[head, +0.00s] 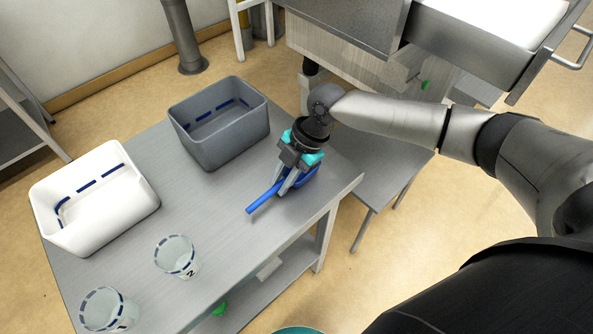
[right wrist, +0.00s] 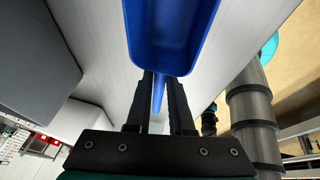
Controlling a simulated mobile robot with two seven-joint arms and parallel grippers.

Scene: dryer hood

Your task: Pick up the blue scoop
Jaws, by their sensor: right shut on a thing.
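The blue scoop (head: 264,198) is at the right side of the grey table, its handle pointing down-left in the head view. My right gripper (head: 286,187) is over it, with its fingers shut on the scoop. In the right wrist view the scoop's bowl (right wrist: 172,35) fills the top middle, and its narrow handle shows between the two dark fingers (right wrist: 160,95). I cannot tell whether the scoop is touching the table. My left gripper is not in view.
A grey bin (head: 222,150) stands left of the gripper, and a white bin (head: 125,215) farther left. Two clear cups, a nearer one (head: 108,312) and another (head: 176,258), stand at the table's front left. The grey table (head: 215,215) is bare between them. An open drawer (head: 470,50) is at upper right.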

